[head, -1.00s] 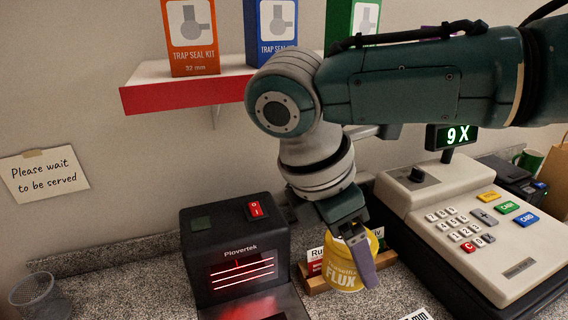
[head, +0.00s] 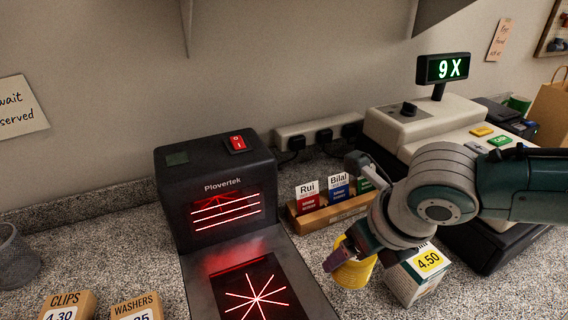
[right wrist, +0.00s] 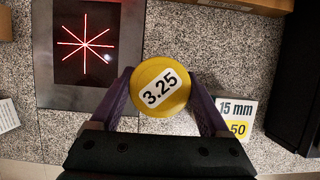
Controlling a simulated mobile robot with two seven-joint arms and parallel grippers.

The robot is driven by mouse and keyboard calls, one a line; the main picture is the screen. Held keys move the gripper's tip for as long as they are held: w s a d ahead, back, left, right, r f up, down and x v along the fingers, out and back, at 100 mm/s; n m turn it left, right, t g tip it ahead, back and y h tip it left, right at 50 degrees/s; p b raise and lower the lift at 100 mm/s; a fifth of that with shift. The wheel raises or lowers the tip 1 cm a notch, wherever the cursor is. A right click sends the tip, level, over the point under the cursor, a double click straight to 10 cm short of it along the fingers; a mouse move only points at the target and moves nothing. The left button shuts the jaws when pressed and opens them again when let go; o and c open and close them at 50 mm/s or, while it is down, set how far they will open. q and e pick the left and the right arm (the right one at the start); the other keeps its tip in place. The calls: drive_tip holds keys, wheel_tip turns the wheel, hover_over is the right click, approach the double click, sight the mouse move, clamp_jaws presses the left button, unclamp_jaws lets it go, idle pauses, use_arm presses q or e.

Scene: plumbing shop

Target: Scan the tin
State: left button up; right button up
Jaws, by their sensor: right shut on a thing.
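The yellow flux tin (head: 357,272) is held in my right gripper (head: 350,248), a little to the right of the scanner in the head view. In the right wrist view the tin (right wrist: 160,88) sits between the two purple fingers, its round end with a 3.25 label facing the camera. The black Plovertek scanner (head: 218,160) stands upright with red lines glowing in its window. Its flat plate with a red star pattern (head: 256,296) also shows in the right wrist view (right wrist: 86,40). My left gripper is out of view.
A white 4.50 box (head: 405,285) stands close to the tin's right. A wooden holder with name cards (head: 335,214) is behind it. The cash register (head: 425,125) is at the right. Price-marked boxes of clips (head: 68,306) and washers (head: 140,308) are at front left.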

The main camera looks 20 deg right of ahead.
drive_tip(key=a+f+b, duration=0.1)
drive_tip(key=a+b, duration=0.1)
drive_tip(key=a, duration=0.2)
drive_tip(key=w+a+f+b, duration=0.1)
drive_tip(key=a+b, duration=0.1)
drive_tip(key=a, duration=0.1)
drive_tip(key=w+a+f+b, duration=0.1)
drive_tip(key=a+b, duration=0.2)
drive_tip(key=a, duration=0.1)
drive_tip(key=shift+w+a+f, duration=0.15)
drive_tip(key=shift+w+a, duration=0.1)
drive_tip(key=shift+a, duration=0.05)
drive_tip(key=shift+a+r+p, duration=0.2)
drive_tip(key=shift+a, duration=0.45)
drive_tip(key=shift+a+r+p, duration=0.15)
drive_tip(key=shift+a, duration=0.45)
drive_tip(key=shift+s+a, duration=0.1)
drive_tip(key=shift+a, duration=0.2)
drive_tip(key=shift+s+r+p, duration=0.1)
drive_tip(key=shift+r+p, duration=0.05)
drive_tip(key=shift+p, duration=0.15)
drive_tip(key=s+r+p, duration=0.9)
drive_tip(key=s+p, duration=0.3)
drive_tip(key=p, duration=0.6)
drive_tip(key=shift+s+d+r+p, duration=0.25)
drive_tip(key=shift+s+d+p, duration=0.1)
drive_tip(key=shift+s, duration=0.05)
